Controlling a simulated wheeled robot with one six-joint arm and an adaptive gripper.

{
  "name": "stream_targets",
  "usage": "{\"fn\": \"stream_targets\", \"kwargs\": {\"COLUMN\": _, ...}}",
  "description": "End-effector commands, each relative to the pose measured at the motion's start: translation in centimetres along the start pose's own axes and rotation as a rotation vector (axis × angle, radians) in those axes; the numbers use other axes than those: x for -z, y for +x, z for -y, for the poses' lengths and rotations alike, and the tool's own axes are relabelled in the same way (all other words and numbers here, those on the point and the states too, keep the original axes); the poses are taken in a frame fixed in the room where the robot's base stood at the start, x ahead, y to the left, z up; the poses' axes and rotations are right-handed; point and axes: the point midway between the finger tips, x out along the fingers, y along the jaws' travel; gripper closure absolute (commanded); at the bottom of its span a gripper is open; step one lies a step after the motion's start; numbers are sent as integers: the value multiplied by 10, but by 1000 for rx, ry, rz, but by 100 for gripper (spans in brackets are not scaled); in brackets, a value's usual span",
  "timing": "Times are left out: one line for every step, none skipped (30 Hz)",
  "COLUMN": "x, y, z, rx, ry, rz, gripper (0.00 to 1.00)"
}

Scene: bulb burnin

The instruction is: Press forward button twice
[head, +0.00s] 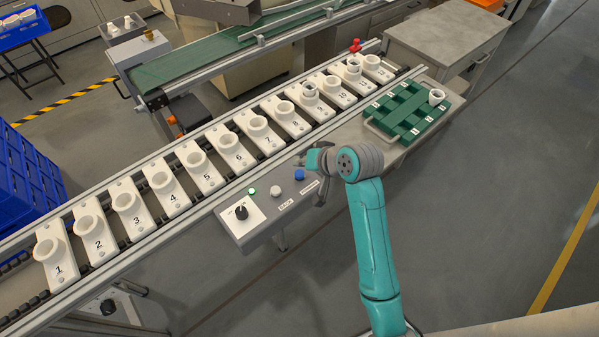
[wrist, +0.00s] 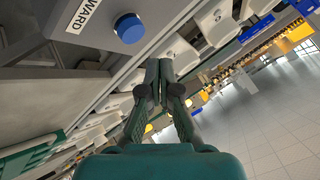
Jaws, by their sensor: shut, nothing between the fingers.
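The blue button (head: 299,175) sits on the grey control panel (head: 262,226) in front of the conveyor. In the wrist view the blue button (wrist: 129,28) is up and left of my fingertips, with a label ending in "WARD" beside it. My gripper (head: 314,160) is just right of the blue button in the head view. In the wrist view my gripper (wrist: 158,66) has its fingers together and empty, apart from the button. A white button (head: 275,192) is left of the blue one.
The panel also carries a black knob (head: 241,212) and a green lamp (head: 251,191). Numbered white socket carriers (head: 128,205) line the conveyor behind; some near the far end hold items. A green rack (head: 408,112) with a white cup (head: 436,97) stands to the right.

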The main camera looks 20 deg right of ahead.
Motion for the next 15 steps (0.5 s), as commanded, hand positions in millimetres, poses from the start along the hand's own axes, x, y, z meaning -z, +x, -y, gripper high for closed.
{"fn": "stream_targets", "kwargs": {"x": 3, "y": -3, "z": 3, "rx": 1, "ry": -1, "rz": -2, "gripper": 100}}
{"fn": "stream_targets", "kwargs": {"x": 4, "y": -5, "z": 4, "rx": 1, "ry": -1, "rz": -2, "gripper": 100}}
{"fn": "stream_targets", "kwargs": {"x": 6, "y": -7, "z": 6, "rx": 0, "ry": -2, "rz": -1, "gripper": 100}}
{"fn": "stream_targets", "kwargs": {"x": 7, "y": -9, "z": 7, "rx": 0, "ry": -2, "rz": -1, "gripper": 100}}
{"fn": "stream_targets", "kwargs": {"x": 8, "y": -11, "z": 8, "rx": 1, "ry": -2, "rz": -2, "gripper": 100}}
{"fn": "stream_targets", "kwargs": {"x": 10, "y": -13, "z": 10, "rx": 1, "ry": -1, "rz": -2, "gripper": 100}}
{"fn": "stream_targets", "kwargs": {"x": 11, "y": -15, "z": 11, "rx": 1, "ry": -1, "rz": -2, "gripper": 100}}
{"fn": "stream_targets", "kwargs": {"x": 12, "y": -16, "z": 12, "rx": 0, "ry": -1, "rz": -1, "gripper": 100}}
{"fn": "stream_targets", "kwargs": {"x": 14, "y": -18, "z": 13, "rx": 0, "ry": 0, "rz": -1, "gripper": 100}}
{"fn": "stream_targets", "kwargs": {"x": 14, "y": -19, "z": 14, "rx": 0, "ry": 0, "rz": -1, "gripper": 100}}
{"fn": "stream_targets", "kwargs": {"x": 15, "y": -20, "z": 14, "rx": 0, "ry": 0, "rz": -1, "gripper": 100}}
{"fn": "stream_targets", "kwargs": {"x": 15, "y": -20, "z": 15, "rx": 0, "ry": 0, "rz": -1, "gripper": 100}}
{"fn": "stream_targets", "kwargs": {"x": 15, "y": -21, "z": 15, "rx": 0, "ry": 0, "rz": -1, "gripper": 100}}
{"fn": "stream_targets", "kwargs": {"x": 15, "y": -21, "z": 15, "rx": 0, "ry": 0, "rz": 0, "gripper": 100}}
{"fn": "stream_targets", "kwargs": {"x": 15, "y": -21, "z": 15, "rx": 0, "ry": 0, "rz": 0, "gripper": 100}}
